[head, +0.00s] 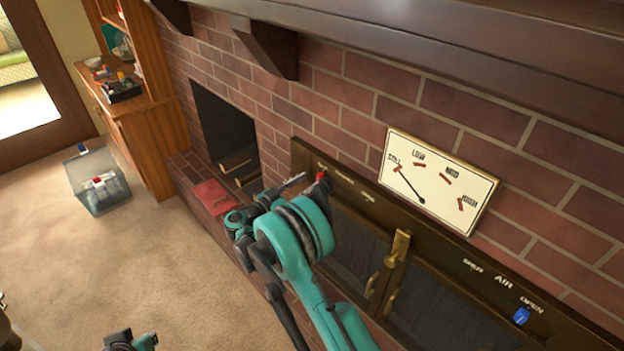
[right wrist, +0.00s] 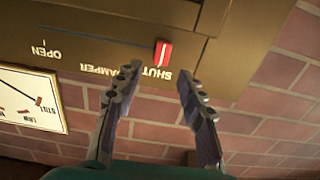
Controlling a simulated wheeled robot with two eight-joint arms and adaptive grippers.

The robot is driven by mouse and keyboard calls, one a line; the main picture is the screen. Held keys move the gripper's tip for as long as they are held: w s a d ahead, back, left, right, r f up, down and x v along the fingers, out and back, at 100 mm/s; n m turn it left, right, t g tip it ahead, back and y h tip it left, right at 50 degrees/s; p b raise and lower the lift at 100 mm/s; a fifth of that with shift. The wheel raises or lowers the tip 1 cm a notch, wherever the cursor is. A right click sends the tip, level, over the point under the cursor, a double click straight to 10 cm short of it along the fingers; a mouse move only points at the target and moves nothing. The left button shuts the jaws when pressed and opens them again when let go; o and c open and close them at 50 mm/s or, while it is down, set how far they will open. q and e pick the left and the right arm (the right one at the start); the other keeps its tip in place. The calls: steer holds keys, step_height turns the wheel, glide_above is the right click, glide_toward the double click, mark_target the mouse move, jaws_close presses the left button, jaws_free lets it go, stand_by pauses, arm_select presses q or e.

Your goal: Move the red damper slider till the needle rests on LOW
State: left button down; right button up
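The red damper slider (head: 321,177) sits at the SHUT end of its DAMPER scale on the brass-brown stove front; it shows clearly in the right wrist view (right wrist: 163,52). The white dial (head: 437,181) on the brick wall has marks for LOW, MID, HIGH and a leftmost one that seems to read STILL. Its needle (head: 411,186) points at that leftmost mark. My right gripper (head: 297,187) is close to the slider; in the right wrist view its fingers (right wrist: 158,76) are apart, with the slider just beyond the gap. A teal and dark part of mine shows at the bottom left; its fingers cannot be made out.
A blue AIR slider (head: 521,315) sits near OPEN at the lower right. Brass door handles (head: 397,250) stick out below the damper scale. The wooden mantel (head: 430,50) overhangs above. A red object (head: 214,196) lies on the hearth; a clear bin (head: 97,182) stands on the carpet.

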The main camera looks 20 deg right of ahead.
mark_target(318, 176)
steer(key=shift+b+x, duration=0.45)
steer(key=shift+x, duration=1.7)
jaws_close()
